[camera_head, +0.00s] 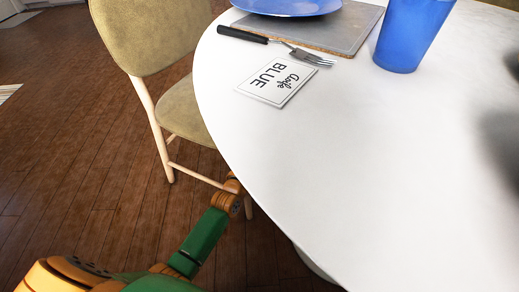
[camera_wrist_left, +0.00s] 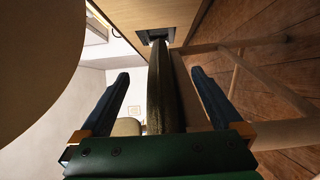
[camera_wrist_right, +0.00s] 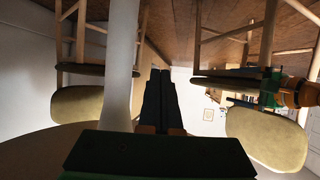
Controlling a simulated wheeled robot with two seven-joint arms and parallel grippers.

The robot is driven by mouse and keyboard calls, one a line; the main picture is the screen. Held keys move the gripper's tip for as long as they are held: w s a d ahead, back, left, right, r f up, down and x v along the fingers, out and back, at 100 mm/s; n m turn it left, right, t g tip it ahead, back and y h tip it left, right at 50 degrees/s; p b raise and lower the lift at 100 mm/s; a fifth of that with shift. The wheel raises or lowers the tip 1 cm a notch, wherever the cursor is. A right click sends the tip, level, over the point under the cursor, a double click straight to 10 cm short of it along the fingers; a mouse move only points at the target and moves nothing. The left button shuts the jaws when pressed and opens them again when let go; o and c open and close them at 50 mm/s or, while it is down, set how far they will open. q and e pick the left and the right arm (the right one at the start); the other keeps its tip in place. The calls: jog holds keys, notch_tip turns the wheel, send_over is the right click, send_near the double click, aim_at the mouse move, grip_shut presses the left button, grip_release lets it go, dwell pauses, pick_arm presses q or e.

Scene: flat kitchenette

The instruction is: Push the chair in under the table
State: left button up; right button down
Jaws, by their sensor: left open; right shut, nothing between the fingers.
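The chair (camera_head: 150,35), with a beige padded back and seat and pale legs, stands at the left edge of the white round table (camera_head: 400,170). The table edge hides part of its seat. My left arm reaches from the lower left to below the table edge, so the head view hides my left gripper. In the left wrist view my left gripper (camera_wrist_left: 160,75) is open, with the dark edge of the chair seat (camera_wrist_left: 160,95) between its blue fingers; contact is unclear. My right gripper (camera_wrist_right: 160,72) is shut and empty. The right wrist view, upside down, shows the chair (camera_wrist_right: 268,138) beside my left arm.
A blue plate (camera_head: 288,4), a grey placemat (camera_head: 345,28), a fork (camera_head: 308,57), a card reading BLUE (camera_head: 277,80) and a blue cup (camera_head: 414,35) are on the table. The right wrist view shows a white table column (camera_wrist_right: 122,60) and another chair (camera_wrist_right: 82,112). Wooden floor is clear at left.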

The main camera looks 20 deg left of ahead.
pick_arm(q)
jog(key=s+p, duration=0.2)
jog(key=s, duration=0.3)
jog(key=shift+s+a, duration=0.1)
jog(key=shift+s, duration=0.2)
pick_arm(e)
jog(key=s+d+f+g+h, duration=0.2)
jog(key=s+d+f+g, duration=0.1)
jog(key=s+f+g, duration=0.6)
jog(key=s, duration=0.4)
jog(key=shift+d+f+m, duration=0.15)
jog(key=shift+d+m, duration=0.15)
jog(key=shift+d, duration=0.05)
